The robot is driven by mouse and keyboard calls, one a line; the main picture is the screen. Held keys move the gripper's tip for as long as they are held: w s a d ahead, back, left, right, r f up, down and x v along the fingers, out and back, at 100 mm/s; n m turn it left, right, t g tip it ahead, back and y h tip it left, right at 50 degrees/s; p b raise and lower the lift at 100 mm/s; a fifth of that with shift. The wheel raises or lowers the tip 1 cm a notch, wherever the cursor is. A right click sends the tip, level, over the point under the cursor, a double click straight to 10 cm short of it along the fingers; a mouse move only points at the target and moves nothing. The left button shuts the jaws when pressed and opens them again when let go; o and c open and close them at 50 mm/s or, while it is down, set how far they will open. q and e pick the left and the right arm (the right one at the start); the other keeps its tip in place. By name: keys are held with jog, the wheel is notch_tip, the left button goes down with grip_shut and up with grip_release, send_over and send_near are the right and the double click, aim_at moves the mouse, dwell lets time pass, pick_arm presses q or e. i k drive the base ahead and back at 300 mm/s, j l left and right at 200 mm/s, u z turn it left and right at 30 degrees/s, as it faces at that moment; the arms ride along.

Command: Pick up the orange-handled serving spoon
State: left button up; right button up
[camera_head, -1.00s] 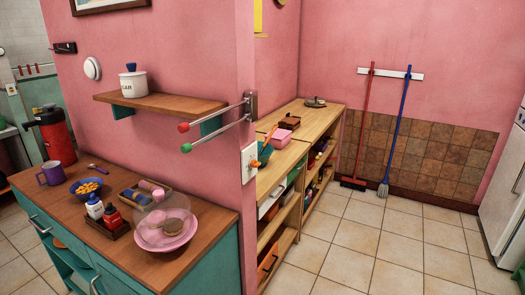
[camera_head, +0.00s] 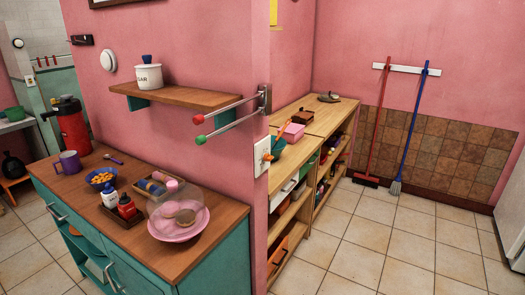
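An orange handle (camera_head: 284,130) sticks up at a slant above a teal bowl-like container (camera_head: 277,148) on the wooden shelf's top, just behind the pink wall's edge. It looks like the orange-handled serving spoon, but its lower end is hidden or too small to make out. A small orange piece (camera_head: 267,157) shows beside the wall plate; I cannot tell whether it belongs to the spoon. Neither of my grippers is in view.
The open wooden shelf (camera_head: 318,120) also bears a pink box (camera_head: 293,132). Two rods with red and green tips (camera_head: 200,139) jut from the wall. A teal cabinet (camera_head: 215,265) with crockery stands at left. The tiled floor (camera_head: 385,240) at right is clear.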

aim_at(284, 127)
jog(key=i+l+u, duration=0.15)
jog(key=u, duration=0.2)
jog(key=i+l+u, duration=0.1)
jog(key=u, duration=0.2)
jog(key=i+l+u, duration=0.1)
jog(key=l+u, duration=0.25)
jog(key=i+l+u, duration=0.15)
jog(key=l, duration=0.15)
jog(key=l+u, duration=0.1)
jog(key=l, duration=0.25)
jog(key=i+l+u, duration=0.15)
jog(key=l, duration=0.2)
jog(key=i+l, duration=0.1)
jog(key=l, duration=0.45)
jog(key=i+l, duration=0.15)
jog(key=l, duration=0.4)
jog(key=i+l+u, duration=0.1)
jog(key=l, duration=0.45)
jog(key=i+l, duration=0.1)
jog(key=l, duration=0.45)
